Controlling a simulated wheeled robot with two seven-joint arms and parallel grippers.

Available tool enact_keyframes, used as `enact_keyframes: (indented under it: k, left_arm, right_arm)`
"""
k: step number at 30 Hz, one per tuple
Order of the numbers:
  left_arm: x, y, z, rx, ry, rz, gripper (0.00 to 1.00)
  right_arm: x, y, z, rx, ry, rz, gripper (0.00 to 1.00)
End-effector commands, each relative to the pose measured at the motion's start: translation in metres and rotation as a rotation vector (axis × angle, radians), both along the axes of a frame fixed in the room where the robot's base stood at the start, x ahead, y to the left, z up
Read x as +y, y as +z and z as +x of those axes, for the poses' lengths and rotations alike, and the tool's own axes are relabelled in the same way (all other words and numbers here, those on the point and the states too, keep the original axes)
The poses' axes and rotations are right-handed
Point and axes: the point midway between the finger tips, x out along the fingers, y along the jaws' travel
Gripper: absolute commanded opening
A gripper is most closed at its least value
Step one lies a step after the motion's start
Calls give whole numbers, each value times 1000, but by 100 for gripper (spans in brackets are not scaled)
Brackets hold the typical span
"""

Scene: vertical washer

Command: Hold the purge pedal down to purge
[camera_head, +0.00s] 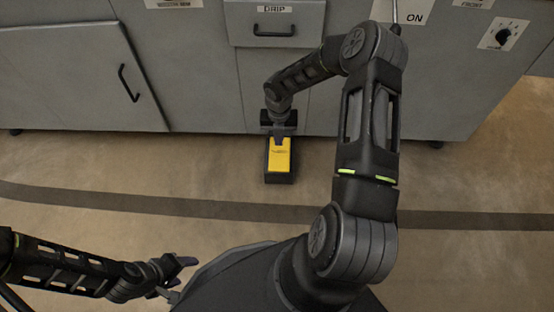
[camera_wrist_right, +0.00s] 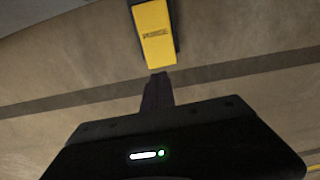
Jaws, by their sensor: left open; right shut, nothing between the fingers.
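The purge pedal (camera_head: 279,158) is a yellow plate on a dark base, on the floor at the foot of the grey washer. My right gripper (camera_head: 279,136) points down at the pedal's rear end by the washer, shut and empty. In the right wrist view the yellow pedal (camera_wrist_right: 154,36) shows its lettering, and the shut fingertips (camera_wrist_right: 158,80) appear just at its near edge. I cannot tell whether they touch the pedal or whether it is pressed. My left gripper (camera_head: 180,270) is open and empty at the lower left, far from the pedal.
The grey washer front (camera_head: 200,70) spans the back, with a drip drawer (camera_head: 274,28), a door handle (camera_head: 128,83) on the left and a dial (camera_head: 502,36) on the right. The floor around the pedal is clear, crossed by a dark stripe (camera_head: 130,202).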

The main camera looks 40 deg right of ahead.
Motion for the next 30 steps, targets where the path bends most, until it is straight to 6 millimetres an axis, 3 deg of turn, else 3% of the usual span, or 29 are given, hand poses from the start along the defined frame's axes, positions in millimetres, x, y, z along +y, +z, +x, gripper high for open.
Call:
enact_keyframes:
  k: [8,14,30]
  left_arm:
    - [0,-1,0,0,0,0,60]
    - [1,-7,1,-2,3,1,60]
    - [4,-48,9,-20,17,9,60]
  right_arm:
    - [1,-2,0,0,-3,1,0]
    - [1,-17,0,0,-5,3,0]
    - [1,-118,-1,0,-5,4,0]
